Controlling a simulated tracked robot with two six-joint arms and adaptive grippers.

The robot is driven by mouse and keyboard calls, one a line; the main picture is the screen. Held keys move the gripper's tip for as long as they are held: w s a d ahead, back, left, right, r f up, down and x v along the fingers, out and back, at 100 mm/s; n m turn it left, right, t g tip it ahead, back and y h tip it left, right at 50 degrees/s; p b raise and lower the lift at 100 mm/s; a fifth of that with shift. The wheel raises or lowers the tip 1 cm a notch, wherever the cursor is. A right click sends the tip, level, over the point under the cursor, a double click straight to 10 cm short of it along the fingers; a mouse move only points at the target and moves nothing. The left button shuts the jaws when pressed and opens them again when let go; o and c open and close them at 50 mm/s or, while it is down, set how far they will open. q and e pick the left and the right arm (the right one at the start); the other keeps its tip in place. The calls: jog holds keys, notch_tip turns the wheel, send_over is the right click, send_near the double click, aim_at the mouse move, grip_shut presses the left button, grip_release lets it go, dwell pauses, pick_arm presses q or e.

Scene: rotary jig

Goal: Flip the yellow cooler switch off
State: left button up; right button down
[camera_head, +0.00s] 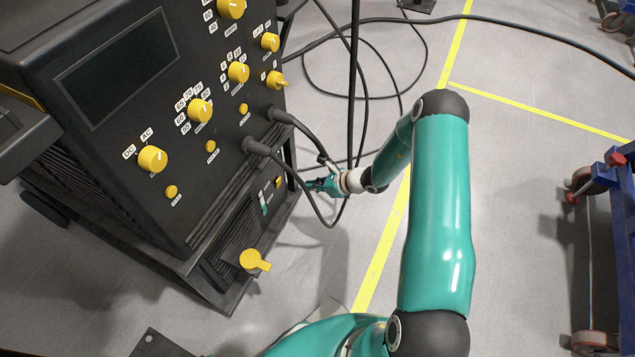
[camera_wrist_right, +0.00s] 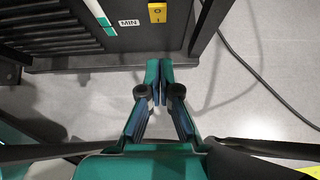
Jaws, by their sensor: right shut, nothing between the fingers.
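The yellow cooler switch (camera_head: 279,182) is a small yellow rocker low on the right part of the black machine's front panel. In the right wrist view the switch (camera_wrist_right: 157,13) shows near the top edge, with marks on its face. I cannot tell which way it is set. My right gripper (camera_head: 309,186) is beside the machine's lower front, a little right of the switch. In the right wrist view my right gripper (camera_wrist_right: 159,66) has its fingertips together, empty, below the switch and apart from it. My left gripper is not in view.
The black machine (camera_head: 117,165) has several yellow knobs (camera_head: 200,111) and a larger yellow handle (camera_head: 254,261) low down. Two black cables (camera_head: 305,133) loop from its front close to my right gripper. A blue cart (camera_head: 615,200) stands at the right.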

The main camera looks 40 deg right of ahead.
aim_at(279, 182)
jog(key=b+x, duration=0.1)
jog(key=x, duration=0.2)
jog(key=r+b+x, duration=0.1)
jog(key=x, duration=0.1)
jog(key=w+x, duration=0.1)
jog(key=x, duration=0.2)
jog(key=shift+w+a+r+b, duration=0.1)
jog(key=shift+w+a+b, duration=0.2)
jog(key=shift+a+b, duration=0.1)
jog(key=shift+w+a+r, duration=0.1)
jog(key=shift+w+a, duration=0.05)
jog(key=shift+w, duration=0.3)
jog(key=shift+r, duration=0.15)
jog(key=shift+w+a, duration=0.1)
jog(key=shift+w, duration=0.05)
